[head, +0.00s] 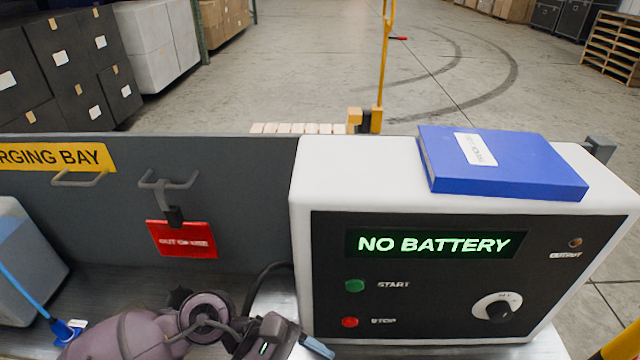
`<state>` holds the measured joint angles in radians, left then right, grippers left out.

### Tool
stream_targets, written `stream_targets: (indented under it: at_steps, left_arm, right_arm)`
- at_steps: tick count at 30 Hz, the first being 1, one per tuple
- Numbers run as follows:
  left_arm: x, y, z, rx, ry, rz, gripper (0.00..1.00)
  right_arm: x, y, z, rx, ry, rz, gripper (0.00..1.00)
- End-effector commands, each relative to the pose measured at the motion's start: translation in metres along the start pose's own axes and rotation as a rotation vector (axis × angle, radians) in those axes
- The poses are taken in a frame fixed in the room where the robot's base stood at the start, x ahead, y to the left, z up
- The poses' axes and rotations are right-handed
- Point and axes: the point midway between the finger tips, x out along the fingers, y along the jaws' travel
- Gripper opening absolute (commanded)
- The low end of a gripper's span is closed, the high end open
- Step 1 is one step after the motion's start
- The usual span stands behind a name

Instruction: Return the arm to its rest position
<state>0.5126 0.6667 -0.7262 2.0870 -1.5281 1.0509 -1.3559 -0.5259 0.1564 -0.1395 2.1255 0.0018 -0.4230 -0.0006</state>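My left arm, grey-purple, comes in along the bottom edge, left of the charger. My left gripper (316,347) is at its right end, low in front of the charger's lower left corner. A blue-grey tip shows there, but the rest is cut off by the frame edge, so I cannot tell whether it is open or shut, or holds anything. My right gripper is not in view. The white charger (335,172) has a black front whose display (436,244) reads "NO BATTERY".
A blue binder (500,170) lies on the charger. A red tag (181,239) hangs from a hook on the grey back panel (240,180). A grey battery-like box (22,285) with a blue cable stands at left. Bare metal bench shows between box and arm.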

Motion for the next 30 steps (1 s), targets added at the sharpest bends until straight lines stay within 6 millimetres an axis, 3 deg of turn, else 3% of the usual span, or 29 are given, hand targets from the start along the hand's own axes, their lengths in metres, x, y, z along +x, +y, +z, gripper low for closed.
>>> stream_targets:
  at_steps: [3, 6, 11, 17, 20, 24, 25, 30]
  left_arm:
    - [-0.004, 0.012, 0.031, -0.304, -0.242, 0.183, 0.6]
    - [-0.018, 0.025, 0.044, -0.578, -0.453, 0.323, 0.6]
    - [-0.056, 0.038, 0.042, -1.026, -0.815, 0.518, 0.6]
    - [-0.111, 0.026, 0.0, -1.572, -1.32, 0.717, 0.6]
    - [-0.135, 0.003, -0.033, -1.825, -1.604, 0.796, 0.6]
    - [-0.156, -0.051, -0.081, -2.135, -2.05, 0.878, 0.6]
    - [-0.159, -0.065, -0.091, 2.113, 2.078, -0.859, 0.6]
    - [-0.159, -0.145, -0.13, 1.638, 1.859, -0.626, 0.6]
  right_arm:
    - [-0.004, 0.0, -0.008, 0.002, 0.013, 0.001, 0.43]
    - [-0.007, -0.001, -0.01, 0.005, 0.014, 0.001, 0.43]
    - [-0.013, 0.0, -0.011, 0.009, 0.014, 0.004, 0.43]
    - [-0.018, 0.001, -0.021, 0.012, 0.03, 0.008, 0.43]
    - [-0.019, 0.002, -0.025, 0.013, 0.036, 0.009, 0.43]
    - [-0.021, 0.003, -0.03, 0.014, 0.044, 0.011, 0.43]
    - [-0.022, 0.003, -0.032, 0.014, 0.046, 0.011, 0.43]
    - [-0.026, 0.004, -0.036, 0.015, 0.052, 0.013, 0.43]
